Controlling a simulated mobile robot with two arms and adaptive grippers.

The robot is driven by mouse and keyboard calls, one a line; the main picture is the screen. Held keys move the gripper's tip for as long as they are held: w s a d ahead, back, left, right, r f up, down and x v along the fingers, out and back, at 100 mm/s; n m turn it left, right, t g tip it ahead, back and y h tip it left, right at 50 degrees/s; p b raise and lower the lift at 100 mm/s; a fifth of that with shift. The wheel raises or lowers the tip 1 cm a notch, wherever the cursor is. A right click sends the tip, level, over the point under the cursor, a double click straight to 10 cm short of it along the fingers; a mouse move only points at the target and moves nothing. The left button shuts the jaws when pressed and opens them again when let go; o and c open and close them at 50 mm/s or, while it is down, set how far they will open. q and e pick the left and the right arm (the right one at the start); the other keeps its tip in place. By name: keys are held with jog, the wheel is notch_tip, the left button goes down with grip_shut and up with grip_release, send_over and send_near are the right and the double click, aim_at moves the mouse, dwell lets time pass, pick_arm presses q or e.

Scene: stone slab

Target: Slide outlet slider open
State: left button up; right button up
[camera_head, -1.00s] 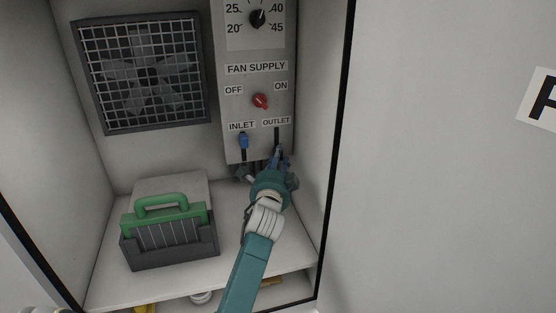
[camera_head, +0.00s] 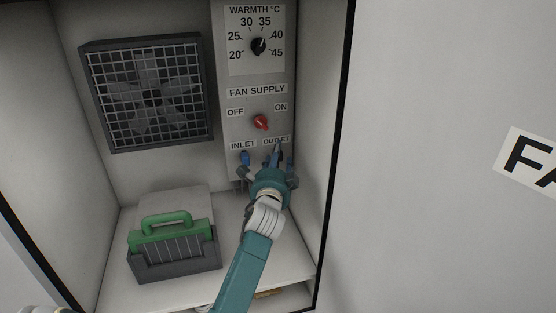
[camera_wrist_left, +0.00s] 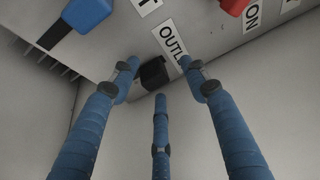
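The outlet slider is a dark block (camera_wrist_left: 153,73) beside the OUTLET label (camera_wrist_left: 169,39) in the left wrist view. My left gripper (camera_wrist_left: 158,66) has its blue fingers spread around the block, two at its sides and one below it in the picture. I cannot tell whether any finger touches it. In the head view my left gripper (camera_head: 278,152) is at the lower right of the control panel (camera_head: 230,105). Its fingers cover part of the OUTLET label and hide the slider there. My right gripper is not in view.
The blue inlet slider (camera_head: 245,158) is just left of the gripper. A red knob (camera_head: 261,121) and a black warmth dial (camera_head: 258,46) are above it. A caged fan (camera_head: 150,93) and a green-handled box (camera_head: 172,250) are to the left. The cabinet's side wall (camera_head: 320,150) is close on the right.

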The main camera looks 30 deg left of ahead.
pick_arm(q)
jog(key=shift+f, duration=0.15)
jog(key=v, duration=1.2)
